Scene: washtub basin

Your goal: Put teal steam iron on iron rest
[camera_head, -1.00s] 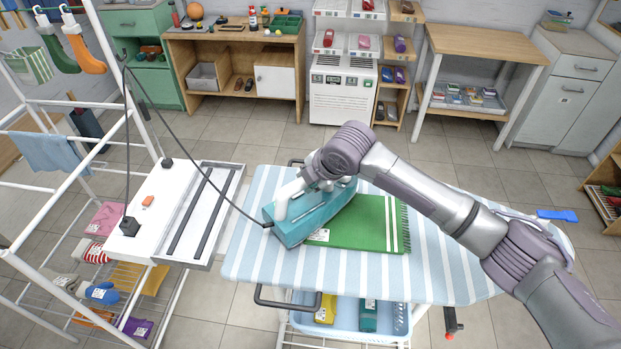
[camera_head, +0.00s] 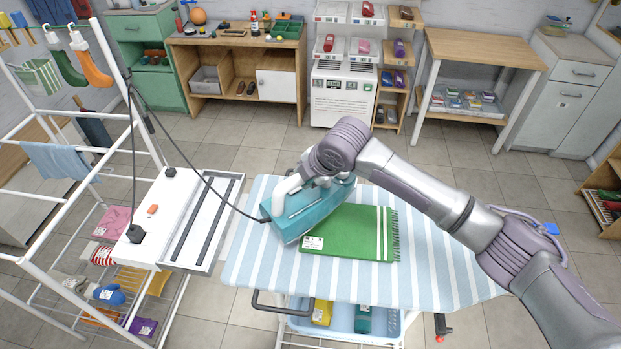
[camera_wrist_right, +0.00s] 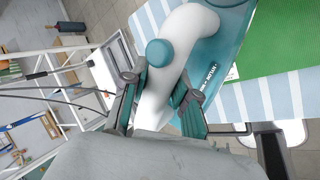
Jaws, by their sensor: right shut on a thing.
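The teal steam iron (camera_head: 306,211) with its white handle is over the upper left of the striped ironing board (camera_head: 440,262), beside and partly in front of the green cloth. A gap beneath it cannot be made out clearly. My right gripper (camera_head: 308,180) is shut on the white handle; the wrist view shows its fingers (camera_wrist_right: 158,95) on both sides of the handle (camera_wrist_right: 172,70). A dark cord runs from the iron's left end. The iron rest, a white tray with two dark bars (camera_head: 203,222), is left of the board and empty. My left gripper is not in view.
The green fringed cloth (camera_head: 362,236) lies on the board. A white shelf with a black plug block (camera_head: 136,233) adjoins the rest. The white drying rack (camera_head: 100,150) stands at left, with the cord hanging from its post. A narrow gap separates board and rest.

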